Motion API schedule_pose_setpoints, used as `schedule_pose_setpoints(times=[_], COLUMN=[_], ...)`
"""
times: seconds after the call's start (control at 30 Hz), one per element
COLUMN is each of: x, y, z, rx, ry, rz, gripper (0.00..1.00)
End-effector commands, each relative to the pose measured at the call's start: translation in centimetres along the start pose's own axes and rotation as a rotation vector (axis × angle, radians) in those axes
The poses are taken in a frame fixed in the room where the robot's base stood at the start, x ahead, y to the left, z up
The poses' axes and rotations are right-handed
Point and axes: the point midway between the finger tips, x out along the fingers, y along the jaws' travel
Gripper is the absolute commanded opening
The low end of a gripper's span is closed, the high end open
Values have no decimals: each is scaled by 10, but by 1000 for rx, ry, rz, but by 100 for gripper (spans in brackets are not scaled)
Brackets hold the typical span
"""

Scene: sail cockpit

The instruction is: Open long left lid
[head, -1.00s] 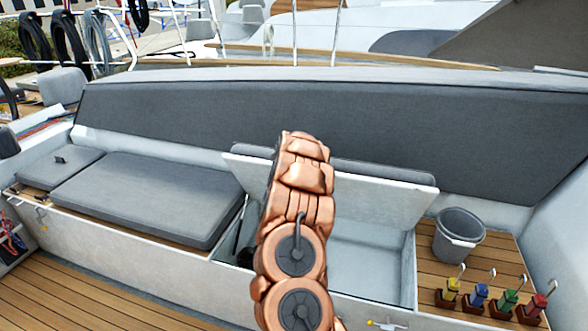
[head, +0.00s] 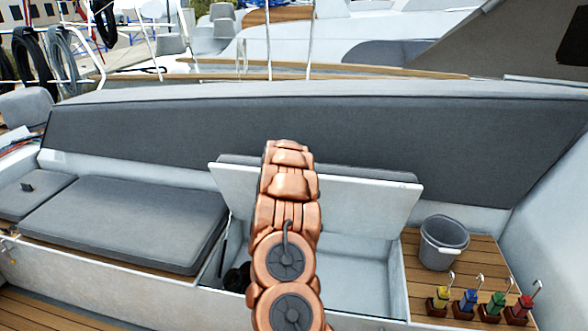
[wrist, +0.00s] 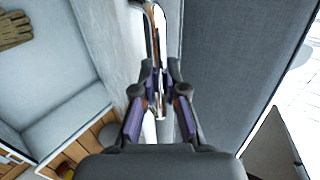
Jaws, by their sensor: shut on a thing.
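A raised lid (head: 360,205) stands up over an open locker in the middle of the bench, its pale underside facing me and its grey cushion behind. My gripper is hidden behind my copper arm in the head view. The fingertips partly hide what is pinched. To the left, a long grey cushion (head: 125,220) lies flat on the bench.
The open locker (head: 365,270) has pale walls; dark items lie at its left end. A glove (wrist: 15,30) shows in the wrist view. A grey bucket (head: 442,243) and several coloured-handled items (head: 480,303) stand on the wooden deck at right. The grey backrest (head: 300,130) rises behind.

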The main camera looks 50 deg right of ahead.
Motion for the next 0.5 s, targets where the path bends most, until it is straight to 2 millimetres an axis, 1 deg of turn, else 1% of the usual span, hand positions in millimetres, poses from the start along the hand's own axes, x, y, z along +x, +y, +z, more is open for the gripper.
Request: schedule_pose_setpoints(times=[0.03, 0.17, 0.2, 0.4, 0.43, 0.5], x=[1, 1, 1, 1, 1, 1], y=[2, 2, 2, 1, 1, 1], z=[-4, -3, -3, -2, -2, -2], rx=[1, 1, 1, 0, 0, 0], ry=[7, 6, 6, 4, 4, 3], rz=[3, 3, 3, 2, 2, 2], gripper=[0, 0, 14, 35, 37, 37])
